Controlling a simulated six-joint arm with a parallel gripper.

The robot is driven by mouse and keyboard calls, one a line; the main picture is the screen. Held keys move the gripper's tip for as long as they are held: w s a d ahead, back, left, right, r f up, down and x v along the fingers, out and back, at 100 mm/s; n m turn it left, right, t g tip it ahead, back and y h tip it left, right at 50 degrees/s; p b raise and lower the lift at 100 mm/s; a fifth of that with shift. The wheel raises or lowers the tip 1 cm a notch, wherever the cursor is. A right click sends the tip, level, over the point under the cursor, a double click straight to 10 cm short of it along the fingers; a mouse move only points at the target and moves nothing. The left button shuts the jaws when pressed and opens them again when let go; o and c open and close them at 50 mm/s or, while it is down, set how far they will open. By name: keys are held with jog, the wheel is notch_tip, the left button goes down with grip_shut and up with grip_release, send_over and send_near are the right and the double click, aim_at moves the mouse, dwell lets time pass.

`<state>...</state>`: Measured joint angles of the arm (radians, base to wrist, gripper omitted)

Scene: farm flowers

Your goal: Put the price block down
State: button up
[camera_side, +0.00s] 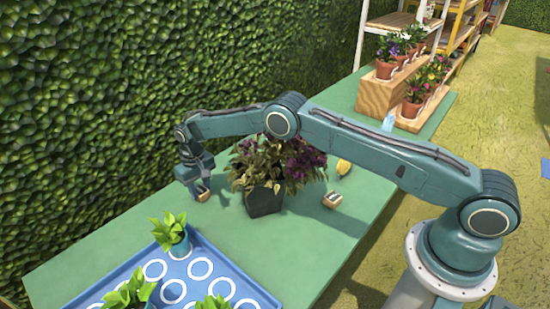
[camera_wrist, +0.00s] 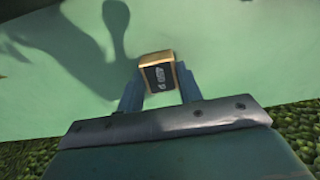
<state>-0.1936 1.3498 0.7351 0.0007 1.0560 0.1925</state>
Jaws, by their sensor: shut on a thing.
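The price block (camera_side: 203,195) is a small wooden block with a dark face, at the left of the dark planter on the green table in the side view. In the wrist view the price block (camera_wrist: 159,74) sits between the two fingers, with pale markings on its black face. My gripper (camera_side: 199,187) is shut on it, pointing down; the fingers of my gripper (camera_wrist: 159,90) also show in the wrist view. The block is at or close to the tabletop; I cannot tell if it touches.
A dark planter (camera_side: 264,202) with purple and green foliage stands right of my gripper. A second small wooden block (camera_side: 332,200) and a yellow object (camera_side: 343,167) lie beyond it. A blue tray (camera_side: 240,273) with white rings and leafy pots is in front. A hedge borders the left.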

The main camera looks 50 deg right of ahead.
aim_at(201, 190)
jog(key=o, duration=1)
jog(key=shift+c, duration=0.2)
notch_tip(201, 190, up, 12)
jog(key=shift+r, duration=0.15)
